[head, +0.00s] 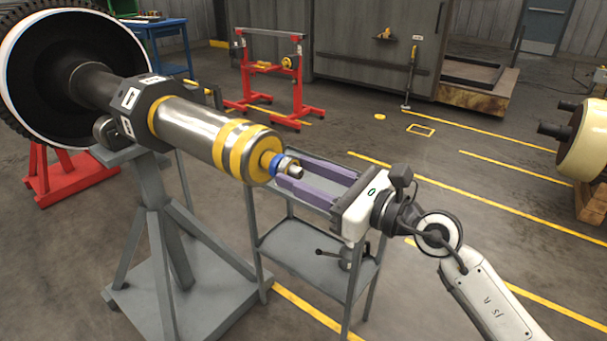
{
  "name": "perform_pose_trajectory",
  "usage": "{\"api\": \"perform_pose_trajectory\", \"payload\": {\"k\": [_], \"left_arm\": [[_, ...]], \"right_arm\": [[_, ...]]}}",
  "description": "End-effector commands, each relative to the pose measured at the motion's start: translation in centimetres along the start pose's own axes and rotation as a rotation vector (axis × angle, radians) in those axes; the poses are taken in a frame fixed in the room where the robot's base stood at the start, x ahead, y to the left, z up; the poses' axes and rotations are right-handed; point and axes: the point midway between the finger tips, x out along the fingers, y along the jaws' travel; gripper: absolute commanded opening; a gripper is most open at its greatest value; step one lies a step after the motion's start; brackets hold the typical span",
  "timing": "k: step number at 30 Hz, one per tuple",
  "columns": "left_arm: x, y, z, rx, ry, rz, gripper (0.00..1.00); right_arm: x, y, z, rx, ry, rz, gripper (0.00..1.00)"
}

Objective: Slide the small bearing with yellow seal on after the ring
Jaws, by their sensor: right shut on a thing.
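The rotor shaft (185,125) lies on a grey stand, with its stepped end pointing right and toward me. Past the yellow-banded section, a narrow yellowish step leads to a blue band (275,162) near the thin shaft tip (297,174). A small silver ring-shaped part, which I take to be the bearing (287,164), sits around the tip beside the blue band. My right gripper (290,169) is shut on it, its purple fingers on either side. A yellow seal on it cannot be made out. The ring cannot be told apart clearly. My left gripper is out of view.
A grey shelf cart (300,258) stands below my right gripper, with a small dark-handled tool (345,257) on its lower shelf. The grey rotor stand (165,225) is left of the cart. A red stand (270,80) is behind.

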Motion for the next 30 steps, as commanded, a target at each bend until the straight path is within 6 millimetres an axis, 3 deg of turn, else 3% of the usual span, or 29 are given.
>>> {"api": "perform_pose_trajectory", "payload": {"k": [18,19,22,29,30], "left_arm": [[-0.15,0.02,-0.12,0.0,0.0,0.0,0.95],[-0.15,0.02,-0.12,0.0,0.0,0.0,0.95],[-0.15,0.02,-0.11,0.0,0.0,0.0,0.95],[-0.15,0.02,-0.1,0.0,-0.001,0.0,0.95],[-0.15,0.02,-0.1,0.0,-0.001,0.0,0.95]], "right_arm": [[0.64,0.0,0.09,0.0,-0.002,0.0,0.2],[0.64,0.0,0.09,0.0,-0.002,0.0,0.42],[0.64,0.0,0.09,0.0,-0.002,0.0,0.58],[0.64,0.01,0.05,0.0,-0.001,0.0,0.62],[0.64,0.02,-0.04,0.0,0.001,0.001,0.69]]}}
